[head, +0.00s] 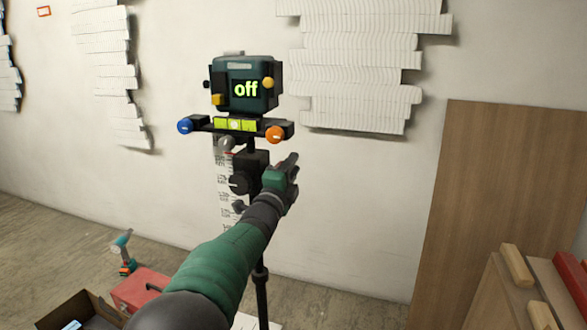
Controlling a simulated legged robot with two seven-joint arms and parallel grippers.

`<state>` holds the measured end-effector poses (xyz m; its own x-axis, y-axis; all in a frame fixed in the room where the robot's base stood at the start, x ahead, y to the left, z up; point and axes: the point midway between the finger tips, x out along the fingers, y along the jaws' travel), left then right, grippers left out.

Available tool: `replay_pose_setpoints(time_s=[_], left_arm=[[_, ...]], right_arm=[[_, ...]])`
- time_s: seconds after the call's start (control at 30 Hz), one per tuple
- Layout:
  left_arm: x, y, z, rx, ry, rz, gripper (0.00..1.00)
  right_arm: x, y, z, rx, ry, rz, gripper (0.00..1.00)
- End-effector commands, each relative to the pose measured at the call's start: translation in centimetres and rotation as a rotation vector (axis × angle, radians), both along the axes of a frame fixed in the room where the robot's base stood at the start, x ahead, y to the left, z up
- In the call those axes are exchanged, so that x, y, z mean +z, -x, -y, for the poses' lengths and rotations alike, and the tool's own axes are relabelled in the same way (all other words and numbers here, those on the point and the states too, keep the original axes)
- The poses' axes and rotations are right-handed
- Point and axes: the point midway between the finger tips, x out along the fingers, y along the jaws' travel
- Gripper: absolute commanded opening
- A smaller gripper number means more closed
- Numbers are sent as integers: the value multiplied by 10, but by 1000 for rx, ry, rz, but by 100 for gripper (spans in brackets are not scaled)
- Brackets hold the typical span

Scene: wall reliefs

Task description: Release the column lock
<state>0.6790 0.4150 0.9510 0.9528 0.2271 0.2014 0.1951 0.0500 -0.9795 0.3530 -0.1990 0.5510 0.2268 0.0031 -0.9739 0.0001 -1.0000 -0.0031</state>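A dark teal device (226,92) with a screen reading "off" stands on top of a tripod. Below it is a black crossbar (205,124) with a blue knob (185,126), an orange knob (275,134) and a yellow-green level. Under the bar is a black clamp block (251,160) on the column, with dark round knobs (238,183) on its left side; I cannot tell which is the column lock. Contact and finger opening are unclear.
A white marked scale (225,192) hangs beside the column. A red box (140,290), a drill (123,252) and an open dark box (82,312) are at lower left. A wooden panel (499,190) and cabinet (507,296) stand right. Paper-like reliefs (360,60) cover the wall.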

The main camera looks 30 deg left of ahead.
Motion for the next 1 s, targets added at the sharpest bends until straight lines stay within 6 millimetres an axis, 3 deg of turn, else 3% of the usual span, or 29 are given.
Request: replay_pose_setpoints(time_s=[0.57, 0.67, 1.0], left_arm=[[3, 9, 0, 4, 0, 7, 40], [0, 26, 4, 3, 1, 6, 40], [-19, 120, 24, 8, 3, 8, 40]], right_arm=[[2, 0, 0, 0, 0, 0, 0], [5, 0, 0, 0, 0, 0, 0], [23, 0, 0, 0, 0, 0, 0]])
